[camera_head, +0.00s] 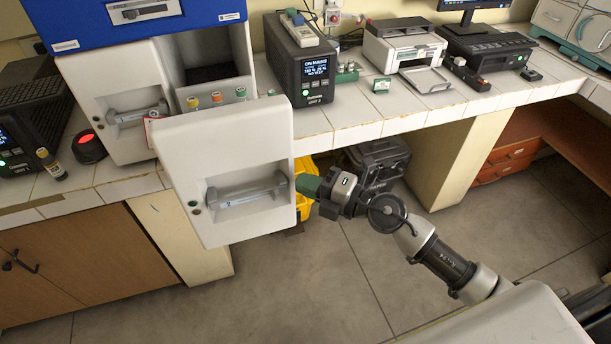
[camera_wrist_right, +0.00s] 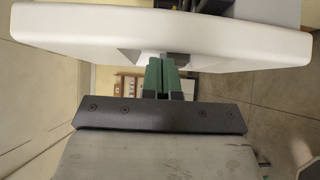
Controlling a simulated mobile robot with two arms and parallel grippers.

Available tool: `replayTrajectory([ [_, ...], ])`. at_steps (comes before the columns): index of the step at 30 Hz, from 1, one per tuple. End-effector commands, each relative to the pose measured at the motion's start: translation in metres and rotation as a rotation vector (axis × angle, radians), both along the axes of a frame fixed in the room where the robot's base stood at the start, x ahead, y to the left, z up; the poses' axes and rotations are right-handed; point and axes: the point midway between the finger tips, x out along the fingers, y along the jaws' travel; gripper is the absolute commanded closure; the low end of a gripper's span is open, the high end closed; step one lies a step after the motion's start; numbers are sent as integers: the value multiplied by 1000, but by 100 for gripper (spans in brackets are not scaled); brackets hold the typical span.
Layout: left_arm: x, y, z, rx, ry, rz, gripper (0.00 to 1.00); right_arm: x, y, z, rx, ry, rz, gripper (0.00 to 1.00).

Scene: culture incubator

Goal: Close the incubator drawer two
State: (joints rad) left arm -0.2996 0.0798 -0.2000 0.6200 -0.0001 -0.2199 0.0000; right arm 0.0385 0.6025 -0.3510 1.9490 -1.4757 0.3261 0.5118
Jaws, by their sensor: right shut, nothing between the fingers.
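The white incubator has a blue top (camera_head: 150,22). One drawer (camera_head: 230,150) is pulled far out toward me, with several capped tubes (camera_head: 216,97) showing inside behind its front. Its front carries a recessed grey bar handle (camera_head: 247,192). The drawer to its left (camera_head: 130,110) sits further back. My right gripper (camera_head: 300,186) has its green fingers shut and empty at the right edge of the open drawer's front, near the handle's right end. In the right wrist view the shut green fingers (camera_wrist_right: 165,78) point at the drawer front (camera_wrist_right: 185,40); contact is unclear. My left gripper is not visible.
A black unit with a display (camera_head: 303,60) stands right of the drawer on the tiled counter (camera_head: 375,110). A printer (camera_head: 404,45) is further right. A yellow bin (camera_head: 305,185) and a black case (camera_head: 378,158) are under the counter. The floor in front is clear.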

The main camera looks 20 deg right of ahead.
Motion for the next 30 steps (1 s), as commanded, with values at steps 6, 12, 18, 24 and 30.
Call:
replayTrajectory([
  [6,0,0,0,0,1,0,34,10,0,0,1,-1,0,100],
  [12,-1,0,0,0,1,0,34,10,0,0,1,0,0,100],
  [18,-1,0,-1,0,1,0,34,12,0,0,1,-1,0,100],
  [24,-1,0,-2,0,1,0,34,26,0,0,1,-1,0,100],
  [30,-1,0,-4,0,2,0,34,55,-1,1,1,-3,-3,100],
])
